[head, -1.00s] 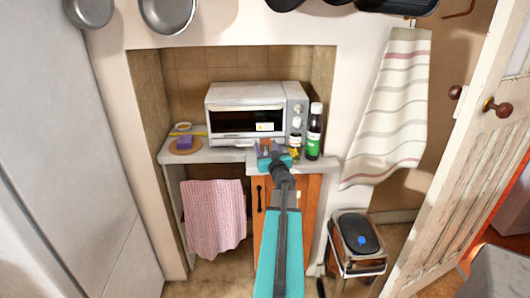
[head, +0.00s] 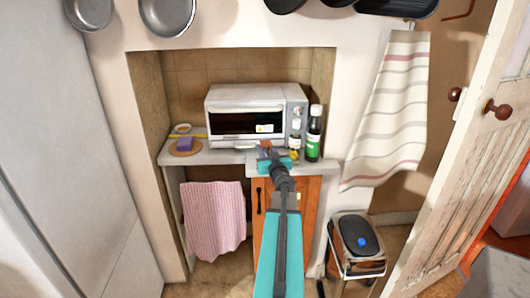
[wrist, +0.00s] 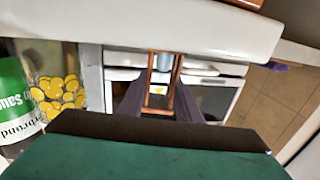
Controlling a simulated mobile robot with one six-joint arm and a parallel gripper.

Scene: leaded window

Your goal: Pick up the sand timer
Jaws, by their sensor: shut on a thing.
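The sand timer (wrist: 151,84) shows in the wrist view as a slim copper-brown frame with pale glass inside. It stands between the two dark fingers of my gripper (wrist: 160,103), which are shut on it. In the head view my gripper (head: 272,158) is at the front of the worktop, before the toaster oven. There the timer (head: 264,149) is a small brown shape, mostly hidden by the gripper. I cannot tell whether its base touches the worktop.
The white toaster oven (head: 246,113) stands behind. A dark bottle with a green label (head: 313,135) and a jar with yellow pieces (wrist: 58,90) are close by on the right in the head view. A purple item (head: 185,143) lies on a round board (head: 197,148) at the left.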

